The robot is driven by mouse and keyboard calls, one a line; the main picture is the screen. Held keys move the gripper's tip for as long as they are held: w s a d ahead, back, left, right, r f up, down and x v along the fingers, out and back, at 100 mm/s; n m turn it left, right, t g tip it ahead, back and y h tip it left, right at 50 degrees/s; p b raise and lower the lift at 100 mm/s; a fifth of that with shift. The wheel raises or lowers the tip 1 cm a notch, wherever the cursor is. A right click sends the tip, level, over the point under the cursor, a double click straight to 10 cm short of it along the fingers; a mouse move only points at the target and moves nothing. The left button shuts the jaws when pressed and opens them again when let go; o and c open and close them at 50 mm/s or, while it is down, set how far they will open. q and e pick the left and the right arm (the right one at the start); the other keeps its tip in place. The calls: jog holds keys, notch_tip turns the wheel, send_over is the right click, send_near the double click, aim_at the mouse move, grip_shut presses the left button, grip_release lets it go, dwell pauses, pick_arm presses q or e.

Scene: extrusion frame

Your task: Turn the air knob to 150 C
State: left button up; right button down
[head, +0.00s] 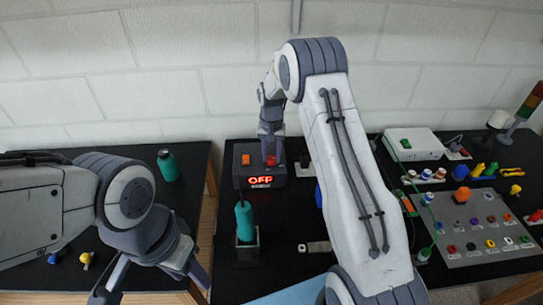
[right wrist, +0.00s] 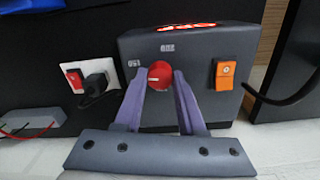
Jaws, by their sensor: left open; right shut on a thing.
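A dark station box (head: 246,178) stands on the black bench, with a red display (head: 261,181) reading OFF. Its red knob (head: 271,161) is on top, and in the right wrist view the knob (right wrist: 159,74) has a pale pointer line. My right gripper (head: 269,147) is shut on this knob, one purple finger on each side; the gripper also shows in the right wrist view (right wrist: 158,84). An orange switch (right wrist: 226,76) sits beside the knob. My left gripper (head: 152,288) is open and empty at the lower left.
A teal-handled tool (head: 244,221) stands in a holder in front of the box. A power socket with a red switch (right wrist: 86,78) and black plug is beside the box. A teal bottle (head: 168,165) stands at left. A grey panel of colored connectors (head: 479,253) lies at right.

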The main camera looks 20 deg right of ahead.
aim_at(272, 158)
jog(key=shift+w+r, duration=0.1)
dwell(0.3)
jog(key=c, duration=0.5)
grip_release()
jog(key=shift+r, duration=0.3)
notch_tip(272, 158, up, 10)
jog(key=b, duration=0.2)
jog(key=shift+b, duration=0.3)
jog(key=shift+f, duration=0.1)
